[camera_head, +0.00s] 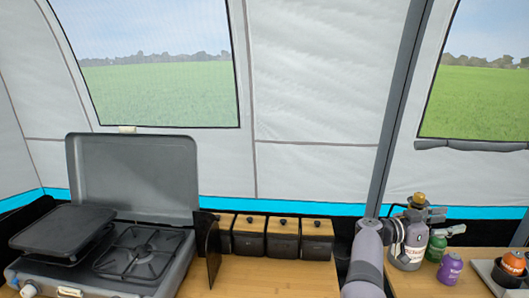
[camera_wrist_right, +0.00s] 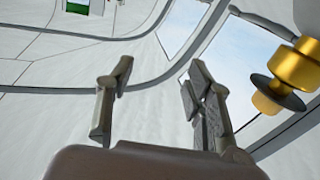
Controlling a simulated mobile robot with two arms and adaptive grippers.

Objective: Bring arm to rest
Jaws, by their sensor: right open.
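My right arm (camera_head: 366,260) rises from the bottom edge in the head view, right of the middle. My right gripper (camera_head: 447,221) shows partly behind a grey bottle with a brass cap (camera_head: 411,247); its fingers stick out to the right of the bottle's top. In the right wrist view the gripper (camera_wrist_right: 158,95) is open with nothing between its fingers. The brass cap (camera_wrist_right: 291,67) is at the right of that view, beside the fingers; I cannot tell whether they touch. My left gripper is not in view.
A green canister (camera_head: 436,247) and a purple canister (camera_head: 449,269) stand near the gripper, with an orange-topped item (camera_head: 513,262) further right. Lidded boxes (camera_head: 283,238) line the counter (camera_head: 265,278). An open stove (camera_head: 130,200) stands left. The tent wall (camera_head: 310,90) is behind.

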